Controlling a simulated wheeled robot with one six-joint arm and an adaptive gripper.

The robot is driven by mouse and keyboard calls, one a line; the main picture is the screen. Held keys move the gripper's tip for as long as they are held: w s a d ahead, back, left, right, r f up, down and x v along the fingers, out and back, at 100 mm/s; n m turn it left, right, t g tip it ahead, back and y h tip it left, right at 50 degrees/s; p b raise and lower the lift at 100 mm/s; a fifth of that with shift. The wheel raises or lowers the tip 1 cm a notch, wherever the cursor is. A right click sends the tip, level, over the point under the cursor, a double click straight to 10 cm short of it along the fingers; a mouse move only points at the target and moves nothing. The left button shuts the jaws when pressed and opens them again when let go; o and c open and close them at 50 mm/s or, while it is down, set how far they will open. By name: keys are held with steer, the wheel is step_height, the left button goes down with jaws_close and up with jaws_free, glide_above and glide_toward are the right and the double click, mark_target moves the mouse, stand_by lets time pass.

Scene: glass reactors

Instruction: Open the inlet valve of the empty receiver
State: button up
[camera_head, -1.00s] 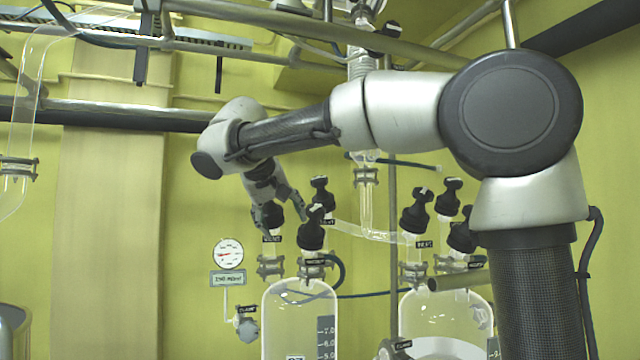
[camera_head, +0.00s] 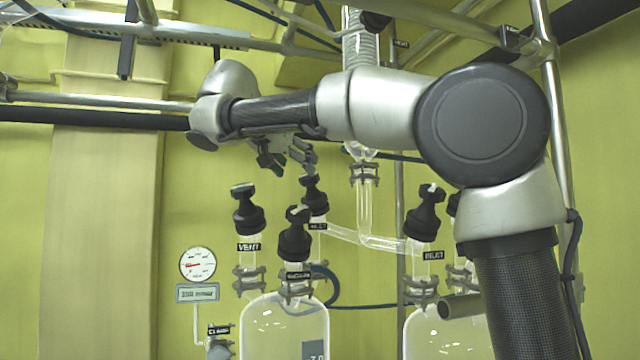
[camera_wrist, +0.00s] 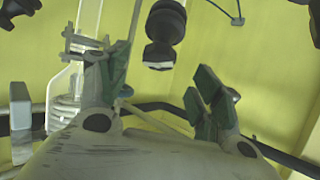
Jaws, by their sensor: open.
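Two glass receivers stand low in the head view, the left one (camera_head: 270,325) and the right one (camera_head: 445,335). Their lower parts are cut off, so I cannot tell which is empty. The left receiver's inlet valve has a black knob (camera_head: 313,193) behind its vacuum knob (camera_head: 294,235), with the vent knob (camera_head: 247,208) to the left. The right receiver's inlet valve has a black knob (camera_head: 426,212). My gripper (camera_head: 287,158) is open and empty, above the left receiver's knobs. In the wrist view, a black knob (camera_wrist: 162,28) shows beyond the open fingers (camera_wrist: 158,88).
A glass tube (camera_head: 366,215) runs down between the receivers and branches to both inlets. A pressure gauge (camera_head: 198,264) is on the wall at left. Metal rails (camera_head: 100,100) and a coiled glass column (camera_head: 357,40) are overhead.

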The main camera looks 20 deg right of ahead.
mark_target(307, 176)
steer(key=x, duration=0.8)
steer(key=shift+w+d, duration=0.1)
steer(key=shift+d, duration=0.15)
steer(key=c, duration=1.1)
steer(key=shift+o, duration=0.2)
steer(key=shift+n, duration=0.4)
